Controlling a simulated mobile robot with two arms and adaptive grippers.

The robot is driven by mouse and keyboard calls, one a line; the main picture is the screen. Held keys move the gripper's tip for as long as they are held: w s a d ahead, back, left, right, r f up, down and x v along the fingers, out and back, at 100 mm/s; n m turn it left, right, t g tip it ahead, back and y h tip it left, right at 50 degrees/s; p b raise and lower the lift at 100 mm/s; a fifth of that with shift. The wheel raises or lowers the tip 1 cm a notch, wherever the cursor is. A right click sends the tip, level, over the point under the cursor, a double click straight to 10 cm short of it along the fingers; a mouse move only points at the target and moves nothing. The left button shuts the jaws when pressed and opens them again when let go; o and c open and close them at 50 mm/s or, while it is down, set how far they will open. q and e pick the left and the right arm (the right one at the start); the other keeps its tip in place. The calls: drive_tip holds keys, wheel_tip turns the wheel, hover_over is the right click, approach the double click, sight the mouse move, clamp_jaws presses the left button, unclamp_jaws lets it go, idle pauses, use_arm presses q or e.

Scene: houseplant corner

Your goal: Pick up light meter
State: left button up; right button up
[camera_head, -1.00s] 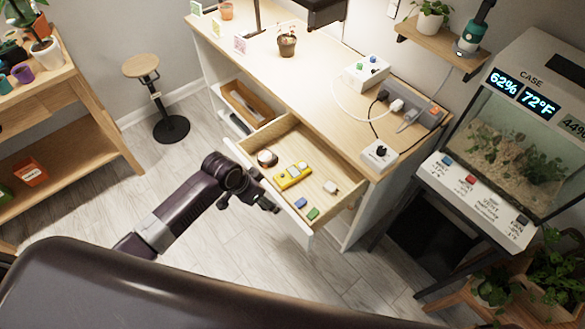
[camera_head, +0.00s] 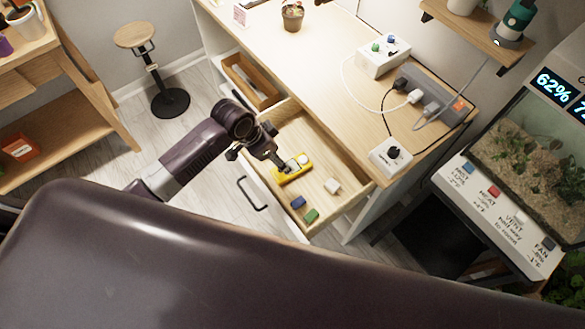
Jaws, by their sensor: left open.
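A yellow handheld device with a pale round part at its end, which looks like the light meter (camera_head: 294,170), lies in the open drawer (camera_head: 335,205). My left gripper (camera_head: 279,161) is over the drawer, just up and left of the yellow device in the picture. Its jaws are open and hold nothing. They overlap the device's left end in the view, and I cannot tell whether they touch it. The round object that lay near the device is now hidden behind the gripper. My right gripper is not in view.
A white block (camera_head: 332,186), a blue block (camera_head: 298,202) and a green block (camera_head: 311,215) lie in the same drawer. The desk top above holds a potted plant (camera_head: 292,17), a power strip (camera_head: 440,97) and cables.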

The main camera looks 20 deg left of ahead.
sight(282, 173)
use_arm(q)
wheel_tip(282, 173, down, 2)
drive_tip(key=shift+b, duration=0.5)
drive_tip(key=shift+w+f+b, duration=0.15)
drive_tip(key=shift+f+b, duration=0.15)
drive_tip(key=shift+f, duration=0.05)
drive_tip(key=shift+f+b, duration=0.4)
drive_tip(key=shift+f, duration=0.05)
drive_tip(key=shift+w+d+f, duration=0.15)
drive_tip(key=shift+f, duration=0.2)
drive_tip(key=shift+x, duration=0.75)
drive_tip(key=shift+p+x, duration=0.3)
drive_tip(key=shift+x, duration=2.35)
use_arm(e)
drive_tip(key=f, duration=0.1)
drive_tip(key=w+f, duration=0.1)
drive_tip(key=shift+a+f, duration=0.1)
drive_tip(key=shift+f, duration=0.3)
